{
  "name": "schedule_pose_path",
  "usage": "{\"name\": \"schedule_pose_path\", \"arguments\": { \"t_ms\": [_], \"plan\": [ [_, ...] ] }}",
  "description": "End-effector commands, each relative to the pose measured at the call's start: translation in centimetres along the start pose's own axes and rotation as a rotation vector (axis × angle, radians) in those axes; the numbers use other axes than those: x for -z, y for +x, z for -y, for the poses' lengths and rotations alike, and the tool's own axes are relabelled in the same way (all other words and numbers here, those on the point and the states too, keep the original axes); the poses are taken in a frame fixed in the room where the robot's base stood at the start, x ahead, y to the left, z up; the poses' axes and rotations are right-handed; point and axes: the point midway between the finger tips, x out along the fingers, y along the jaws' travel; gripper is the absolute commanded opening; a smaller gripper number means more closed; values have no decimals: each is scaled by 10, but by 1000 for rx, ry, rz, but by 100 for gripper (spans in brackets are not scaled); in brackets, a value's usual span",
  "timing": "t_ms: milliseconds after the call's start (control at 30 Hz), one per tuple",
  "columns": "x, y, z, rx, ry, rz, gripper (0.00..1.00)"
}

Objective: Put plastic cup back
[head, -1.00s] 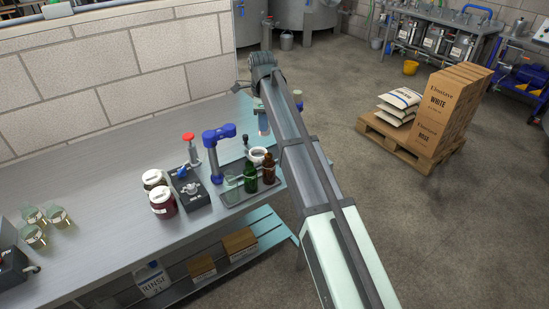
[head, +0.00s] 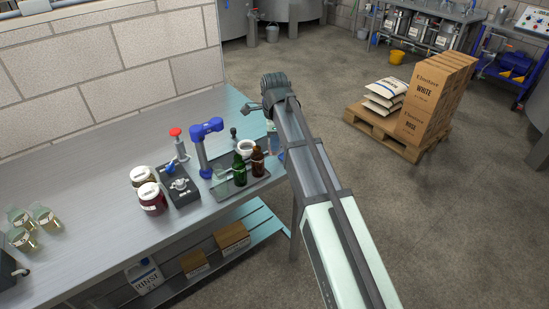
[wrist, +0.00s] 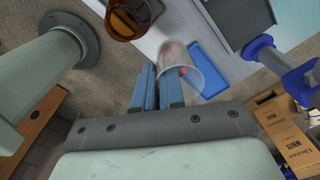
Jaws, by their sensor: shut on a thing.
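The plastic cup (wrist: 196,78) is clear and see-through, with a reddish patch showing at its far end. It shows in the wrist view, at the tips of my gripper (wrist: 167,72). The two blue fingers are shut on it, and it sticks out to the right of them, tilted. Behind it in that view lies a flat blue rectangle (wrist: 213,66) on a pale surface. In the head view my forearm hides most of the gripper, near the right end of the grey bench (head: 95,215), and I cannot make out the cup clearly there.
A tray (head: 225,190) with a green bottle (head: 239,168) and a brown bottle (head: 257,160) stands by the bench's front edge. A white bowl (head: 246,147) and a blue stand (head: 202,150) are close by. Several glasses (head: 46,217) stand far left.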

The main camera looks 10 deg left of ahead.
Motion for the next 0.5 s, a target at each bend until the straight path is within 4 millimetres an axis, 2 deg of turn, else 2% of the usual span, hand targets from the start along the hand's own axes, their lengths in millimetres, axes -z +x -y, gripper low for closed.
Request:
{"name": "schedule_pose_path", "arguments": {
  "t_ms": [100, 333, 500],
  "plan": [
    [0, 18, -1, -2, 0, 0, 0],
    [0, 32, -1, 0, 1, 0, 0],
    [0, 53, -2, -1, 1, 0, 0]
  ]
}}
